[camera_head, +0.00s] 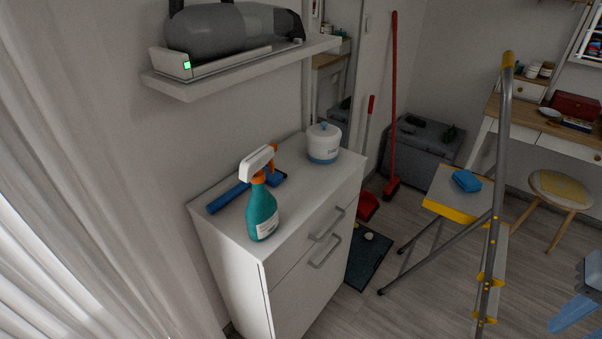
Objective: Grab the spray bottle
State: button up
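The spray bottle (262,209) stands upright on top of a white cabinet (310,195), near its front left corner. It has a teal body with a pale label, and a white and orange spray head. My gripper (580,322) shows only in part at the bottom right corner, with light blue fingers cut off by the frame edge. It is far to the right of the bottle and does not touch it. I cannot tell how far apart its fingers are.
A blue-handled tool (229,197) lies just behind the bottle. A white lidded jar (323,143) stands at the cabinet's back right. A wall shelf (240,71) with a grey handheld vacuum (225,35) hangs above. A stepladder (497,190) stands between cabinet and gripper.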

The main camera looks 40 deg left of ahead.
aim_at(261, 216)
jog(key=i, duration=0.7)
jog(key=u, duration=1.95)
jog(key=i, duration=0.5)
